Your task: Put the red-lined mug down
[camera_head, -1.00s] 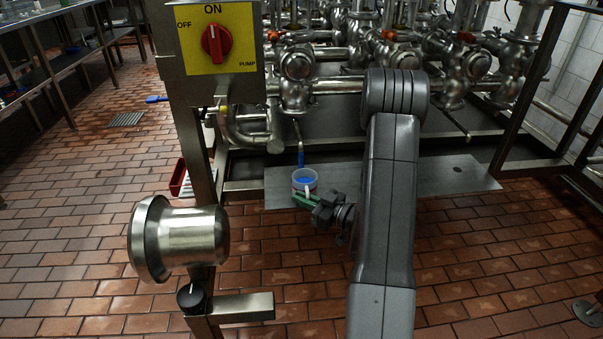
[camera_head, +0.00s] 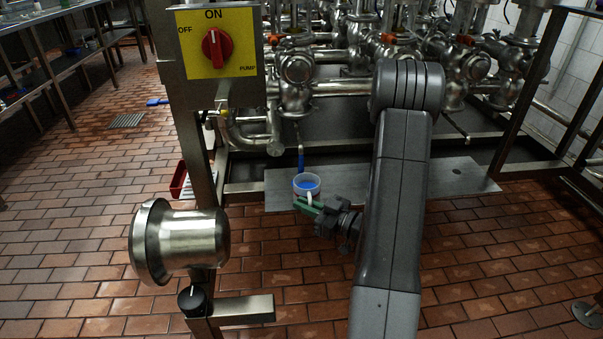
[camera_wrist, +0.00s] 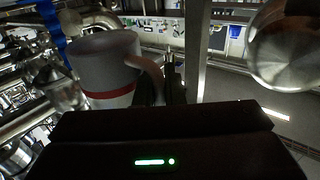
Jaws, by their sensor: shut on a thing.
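The mug (camera_head: 306,190) is white outside and blue inside in the head view. It also shows in the wrist view (camera_wrist: 108,75), where a red band runs round its lower wall. My gripper (camera_head: 310,206) has greenish fingers and is shut on the mug at its handle side. The mug looks about upright in the head view. It overlaps the left end of a grey metal plate (camera_head: 405,190) there; whether it touches the plate or hangs above it cannot be told. The fingertips are partly hidden behind the handle in the wrist view.
A post carries the pump switch box (camera_head: 213,45), a steel cup-shaped fitting (camera_head: 190,240) and a black knob (camera_head: 192,299). Steel pipes and valves (camera_head: 298,68) stand behind the plate. A blue-handled item (camera_head: 301,160) is just behind the mug. The plate's right part is bare.

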